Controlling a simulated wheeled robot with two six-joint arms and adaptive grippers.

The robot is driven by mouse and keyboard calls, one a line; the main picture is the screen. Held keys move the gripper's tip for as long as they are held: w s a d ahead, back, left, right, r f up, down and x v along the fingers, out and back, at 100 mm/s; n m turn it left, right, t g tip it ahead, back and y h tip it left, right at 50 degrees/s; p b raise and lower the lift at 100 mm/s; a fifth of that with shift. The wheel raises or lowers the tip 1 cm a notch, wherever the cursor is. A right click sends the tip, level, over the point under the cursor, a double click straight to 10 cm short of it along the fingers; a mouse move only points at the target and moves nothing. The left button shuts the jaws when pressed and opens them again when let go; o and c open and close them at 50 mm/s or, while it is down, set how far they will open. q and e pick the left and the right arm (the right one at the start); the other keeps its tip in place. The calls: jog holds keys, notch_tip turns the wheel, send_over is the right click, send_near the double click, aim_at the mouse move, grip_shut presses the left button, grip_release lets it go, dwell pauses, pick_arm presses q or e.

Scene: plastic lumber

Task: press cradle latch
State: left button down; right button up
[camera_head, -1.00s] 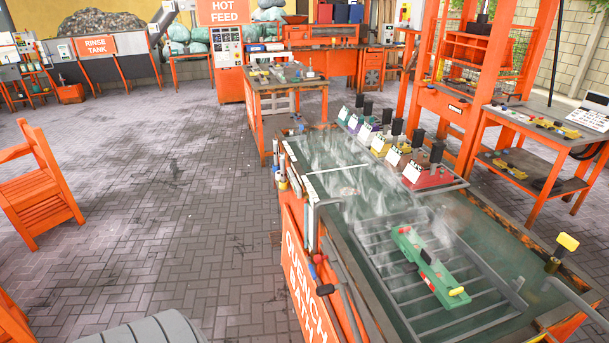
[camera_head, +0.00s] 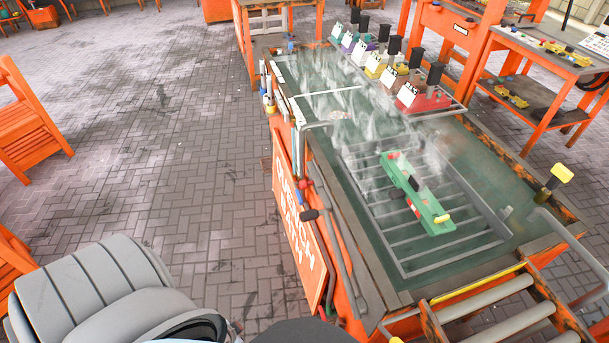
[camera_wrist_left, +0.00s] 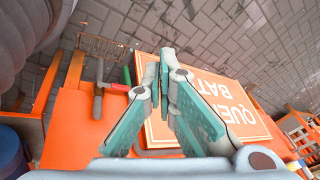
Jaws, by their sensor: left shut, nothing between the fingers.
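A grey slatted cradle (camera_head: 418,243) sits in the greenish water of the quench bath (camera_head: 507,168). A green bar-like piece (camera_head: 417,195) with a yellow end tab (camera_head: 439,220) lies across the slats. A yellow-topped post (camera_head: 561,173) stands on the bath's right rim; I cannot tell which part is the latch. My left gripper (camera_wrist_left: 165,62) shows in the left wrist view with its teal fingers together and empty, in front of the bath's orange side panel (camera_wrist_left: 246,112). Its fingers are not visible in the head view. My right gripper is not in view.
Several coloured blocks with white cards (camera_head: 410,94) line the bath's far right side. Grey rollers (camera_head: 484,297) stand at the near end. Dark hoses and handles (camera_head: 338,240) run along the left rim. The paved floor (camera_head: 170,170) left of the bath is clear.

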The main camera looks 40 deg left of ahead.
pick_arm(q)
jog(key=w+a+r+m+t+y+b, duration=0.1)
jog(key=w+a+r+m+t+b, duration=0.15)
jog(key=w+a, duration=0.4)
jog(key=w+a+r+m+t+b, duration=0.1)
jog(key=w+a+r+t+b, duration=0.2)
jog(key=w, duration=0.7)
jog(key=w+d+r+m+t+b, duration=0.1)
jog(key=w+d+r+m+b, duration=0.1)
jog(key=w+r, duration=0.2)
jog(key=w+d+r+m+t+h+b, duration=0.1)
jog(key=w+d+r+m+t+b, duration=0.1)
jog(key=r, duration=0.8)
jog(key=w+d+r+m+t+h+b, duration=0.1)
jog(key=w+d+r+m+t, duration=0.1)
jog(key=w+r+m, duration=0.2)
notch_tip(320, 180, up, 4)
jog(key=shift+w+d+b, duration=0.15)
jog(key=shift+w+b, duration=0.25)
jog(key=shift+w, duration=0.85)
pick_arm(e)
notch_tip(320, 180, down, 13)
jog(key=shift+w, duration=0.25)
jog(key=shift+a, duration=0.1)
